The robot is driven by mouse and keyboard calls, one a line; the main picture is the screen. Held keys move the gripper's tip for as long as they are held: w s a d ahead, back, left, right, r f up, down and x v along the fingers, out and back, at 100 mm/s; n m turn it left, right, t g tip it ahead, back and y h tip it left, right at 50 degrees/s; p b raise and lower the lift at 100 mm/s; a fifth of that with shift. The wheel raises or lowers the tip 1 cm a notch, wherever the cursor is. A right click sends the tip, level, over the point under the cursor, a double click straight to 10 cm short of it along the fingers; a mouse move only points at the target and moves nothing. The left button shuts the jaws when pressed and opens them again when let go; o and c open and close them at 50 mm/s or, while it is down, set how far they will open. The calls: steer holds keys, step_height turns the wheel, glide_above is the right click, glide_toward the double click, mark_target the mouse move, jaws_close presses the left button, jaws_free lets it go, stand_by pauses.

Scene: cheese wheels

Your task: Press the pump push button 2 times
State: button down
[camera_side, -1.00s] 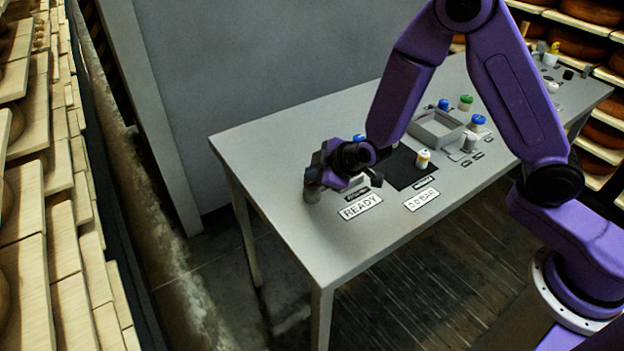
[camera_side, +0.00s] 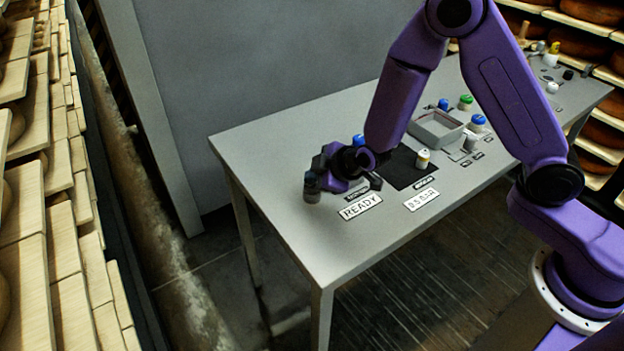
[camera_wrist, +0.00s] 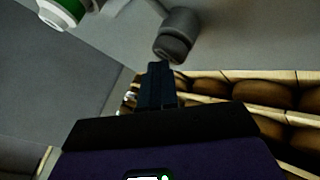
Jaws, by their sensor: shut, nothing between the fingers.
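In the wrist view my gripper (camera_wrist: 160,70) is shut and empty. Its fingertips are just short of a grey cylinder with a darker end (camera_wrist: 174,38); I cannot tell whether they touch it. In the side view my gripper end (camera_side: 338,168) is low over the left part of the table, behind the READY sign (camera_side: 361,207). The fingertips cannot be made out there, and I cannot pick out the pump push button for certain. A grey cylinder with a dark top (camera_side: 312,190) shows at the left of my gripper.
The grey table (camera_side: 265,165) has a pressure sign in BAR (camera_side: 421,200), a black mat (camera_side: 400,172) with a yellow-and-white jar (camera_side: 423,159), and a grey tray (camera_side: 437,146). Several blue- and green-capped jars stand further back. A green-and-white jar (camera_wrist: 62,10) shows in the wrist view. The table's left end is clear.

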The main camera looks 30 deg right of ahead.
mark_target(314, 186)
steer(key=shift+f, duration=0.15)
stand_by(0.4)
steer(key=shift+r, duration=1.3)
steer(key=shift+r, duration=2.5)
stand_by(0.4)
steer(key=shift+r, duration=1.9)
steer(key=shift+f, duration=0.1)
